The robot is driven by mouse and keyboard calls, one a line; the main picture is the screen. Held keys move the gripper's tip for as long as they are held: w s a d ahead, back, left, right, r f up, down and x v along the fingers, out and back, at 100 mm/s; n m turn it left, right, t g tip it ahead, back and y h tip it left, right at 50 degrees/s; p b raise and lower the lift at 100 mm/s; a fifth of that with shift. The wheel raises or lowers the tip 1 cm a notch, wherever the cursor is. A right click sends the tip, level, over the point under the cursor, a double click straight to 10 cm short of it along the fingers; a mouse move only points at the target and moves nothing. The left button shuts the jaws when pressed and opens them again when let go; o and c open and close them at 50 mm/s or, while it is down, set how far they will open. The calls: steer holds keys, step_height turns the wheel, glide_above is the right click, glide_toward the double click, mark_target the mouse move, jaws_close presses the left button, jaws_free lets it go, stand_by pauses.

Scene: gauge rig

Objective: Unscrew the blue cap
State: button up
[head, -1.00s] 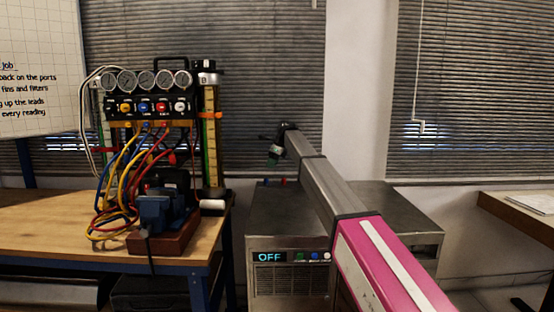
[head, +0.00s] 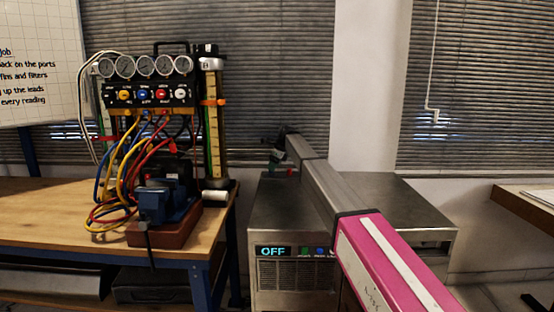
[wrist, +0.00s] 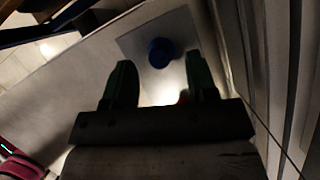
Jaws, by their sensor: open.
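The blue cap (wrist: 160,52) shows in the wrist view as a round dark blue knob on a grey plate (wrist: 135,43). It lies just past the fingertips, roughly in line with the gap. My gripper (wrist: 159,62) is open, with its two dark green fingers apart and nothing held between them. In the head view my gripper (head: 278,161) is small and dark above the far part of the metal cabinet's top (head: 275,205). I cannot make out the blue cap there.
A red cap (wrist: 183,97) shows partly between the fingers in the wrist view. The cabinet's front has a display (head: 272,251) reading OFF. At left, a wooden bench (head: 50,215) holds a gauge rig (head: 148,95) with coloured hoses and a blue vise (head: 160,203).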

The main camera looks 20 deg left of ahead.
steer(key=shift+x, duration=1)
steer(key=c, duration=1)
